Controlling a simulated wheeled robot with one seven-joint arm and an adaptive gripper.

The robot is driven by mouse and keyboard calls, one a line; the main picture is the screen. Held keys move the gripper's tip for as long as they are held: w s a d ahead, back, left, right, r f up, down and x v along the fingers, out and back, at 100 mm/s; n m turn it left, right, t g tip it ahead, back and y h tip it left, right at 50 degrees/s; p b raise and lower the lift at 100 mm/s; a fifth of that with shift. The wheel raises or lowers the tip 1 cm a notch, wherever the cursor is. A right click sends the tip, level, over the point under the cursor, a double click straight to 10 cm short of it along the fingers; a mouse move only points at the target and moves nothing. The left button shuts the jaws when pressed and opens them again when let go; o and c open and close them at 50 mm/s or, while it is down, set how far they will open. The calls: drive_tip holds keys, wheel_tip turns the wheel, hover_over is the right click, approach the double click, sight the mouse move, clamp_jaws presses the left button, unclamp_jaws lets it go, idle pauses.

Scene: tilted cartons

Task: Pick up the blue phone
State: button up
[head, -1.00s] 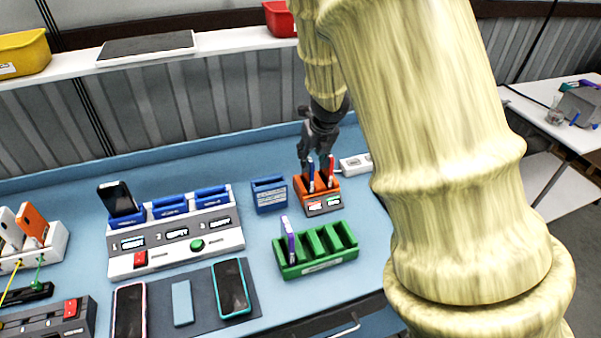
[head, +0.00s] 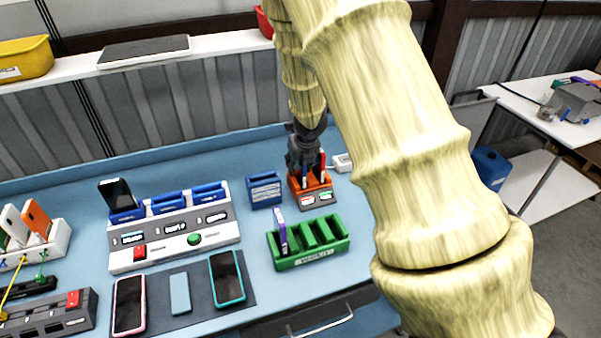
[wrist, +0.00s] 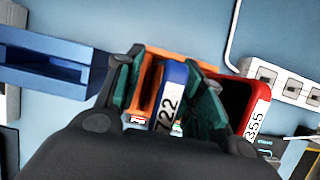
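The blue phone (wrist: 169,98), labelled 722, stands upright in a slot of the orange holder (wrist: 205,66). In the head view the holder (head: 311,198) is at the back of the bench and the blue phone is mostly hidden by my gripper (head: 303,160). In the wrist view my gripper (wrist: 166,72) has one finger on each side of the blue phone, with a small gap showing on the left. It looks open around the phone; contact on the right is unclear. A red phone (wrist: 257,98), labelled 355, stands just right of the right finger.
A blue holder (head: 265,190) stands left of the orange one. A green rack (head: 309,259) with a purple phone (head: 280,232) is in front. A white power strip (wrist: 285,82) lies behind to the right. A grey and white dock (head: 175,243) is farther left.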

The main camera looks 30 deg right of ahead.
drive_tip(key=shift+w+f, duration=0.15)
drive_tip(key=shift+w, duration=0.05)
drive_tip(key=c, duration=0.3)
drive_tip(key=shift+s+r, duration=0.25)
drive_tip(key=shift+s, duration=0.05)
clamp_jaws()
drive_tip(key=shift+w+f, duration=0.1)
drive_tip(key=shift+w, duration=0.05)
wheel_tip(320, 180, up, 18)
drive_tip(key=p, duration=0.1)
drive_tip(key=shift+r+p, duration=0.8)
drive_tip(key=shift+p, duration=0.25)
idle(0.5)
drive_tip(key=shift+r+p, duration=2.7)
drive_tip(key=shift+r, duration=0.25)
